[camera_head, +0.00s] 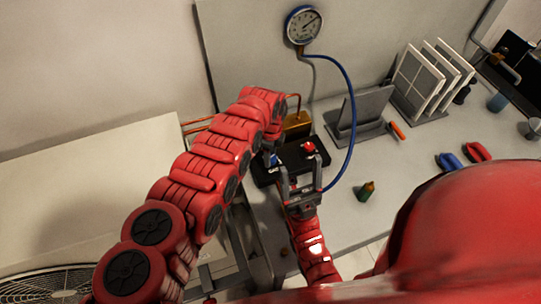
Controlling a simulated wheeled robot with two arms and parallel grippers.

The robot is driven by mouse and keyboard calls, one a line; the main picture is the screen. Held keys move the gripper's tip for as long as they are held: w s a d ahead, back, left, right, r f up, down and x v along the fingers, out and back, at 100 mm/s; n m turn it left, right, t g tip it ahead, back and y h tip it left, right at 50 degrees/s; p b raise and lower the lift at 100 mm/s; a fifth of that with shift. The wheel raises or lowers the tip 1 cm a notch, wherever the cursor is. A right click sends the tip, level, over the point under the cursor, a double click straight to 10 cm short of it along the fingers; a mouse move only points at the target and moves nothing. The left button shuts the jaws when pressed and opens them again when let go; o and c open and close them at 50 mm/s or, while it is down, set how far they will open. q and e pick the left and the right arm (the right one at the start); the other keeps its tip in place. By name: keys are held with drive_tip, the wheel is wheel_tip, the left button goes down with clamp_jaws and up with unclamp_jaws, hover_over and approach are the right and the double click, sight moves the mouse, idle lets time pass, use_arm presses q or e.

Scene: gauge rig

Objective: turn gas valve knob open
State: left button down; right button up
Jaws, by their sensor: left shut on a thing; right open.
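A black box (262,174) on the worktop carries a red knob (309,147) and a small blue knob (275,160). I cannot tell from labels which one is the gas valve knob. My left arm reaches over from the left and bends down to the box. My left gripper (270,154) is shut at the blue knob, its fingers partly hidden by the arm. My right gripper (300,174) comes up from below. It is open and empty in front of the box, just below the red knob.
A round gauge (303,25) on the back panel has a blue hose (351,115) curving down right of the box.

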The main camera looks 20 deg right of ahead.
use_arm(q)
drive_tip(key=n+b, duration=0.1)
drive_tip(key=n, duration=0.2)
drive_tip(key=shift+f+n, duration=0.15)
drive_tip(key=shift+n, duration=0.25)
drive_tip(key=n+b, duration=0.1)
drive_tip(key=n, duration=0.2)
drive_tip(key=shift+w+n+b, duration=0.1)
drive_tip(key=shift+n+b, duration=0.2)
drive_tip(key=shift+b, duration=0.1)
drive_tip(key=n+b, duration=0.1)
drive_tip(key=n, duration=0.1)
drive_tip(key=shift+n, duration=0.3)
drive_tip(key=shift+n+b, duration=0.45)
drive_tip(key=shift+n, duration=1.45)
drive_tip(key=shift+c, duration=1.4)
unclamp_jaws()
drive_tip(key=shift+r, duration=0.2)
